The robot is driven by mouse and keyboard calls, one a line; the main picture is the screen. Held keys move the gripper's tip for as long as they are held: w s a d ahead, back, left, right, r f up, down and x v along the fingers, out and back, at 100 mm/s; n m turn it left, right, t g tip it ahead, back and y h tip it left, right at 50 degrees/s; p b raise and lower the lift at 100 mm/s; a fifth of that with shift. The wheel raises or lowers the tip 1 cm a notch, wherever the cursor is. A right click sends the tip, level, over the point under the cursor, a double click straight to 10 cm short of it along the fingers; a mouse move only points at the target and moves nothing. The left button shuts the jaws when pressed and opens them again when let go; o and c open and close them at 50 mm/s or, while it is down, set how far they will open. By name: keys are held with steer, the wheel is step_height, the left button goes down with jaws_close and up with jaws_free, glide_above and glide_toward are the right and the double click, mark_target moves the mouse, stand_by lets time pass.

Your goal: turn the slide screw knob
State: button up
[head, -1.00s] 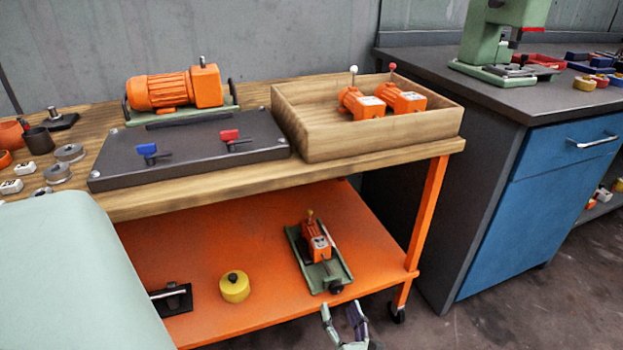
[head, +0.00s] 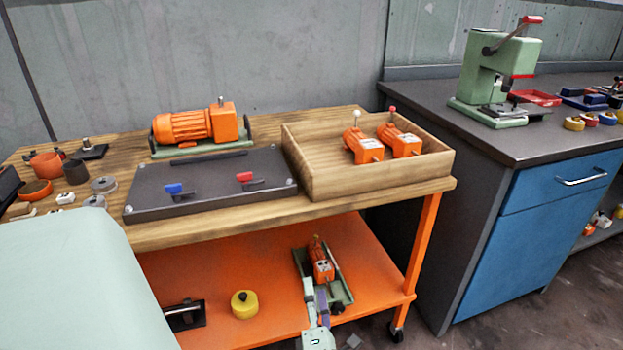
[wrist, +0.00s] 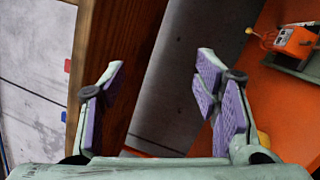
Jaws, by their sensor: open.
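The green slide (head: 342,284) stands on the orange lower shelf of the cart, with an orange unit (head: 321,262) mounted on it. Its dark screw knob (head: 337,307) shows at the slide's front end, partly blocked by my gripper (head: 316,290). In the head view my gripper overlaps the slide's left side; I cannot tell its height over the shelf. In the wrist view the gripper (wrist: 160,62) has its purple-padded fingers wide apart with nothing between them. The orange unit (wrist: 295,40) and slide (wrist: 290,66) lie at the upper right there, and the knob is not clearly visible.
The wooden tabletop (head: 225,215) overhangs the shelf. An orange cart leg (head: 425,240) stands right of the slide. A yellow round pot (head: 245,304) and a black handled piece (head: 184,315) sit left on the shelf (head: 275,270). A blue cabinet (head: 540,245) stands at right.

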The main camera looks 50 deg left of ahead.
steer(key=shift+s+a+r+m, duration=0.1)
steer(key=shift+r+m, duration=0.1)
steer(key=shift+r, duration=0.2)
steer(key=shift+s+a+r+m, duration=0.1)
steer(key=shift+r+m, duration=0.1)
steer(key=shift+r, duration=0.2)
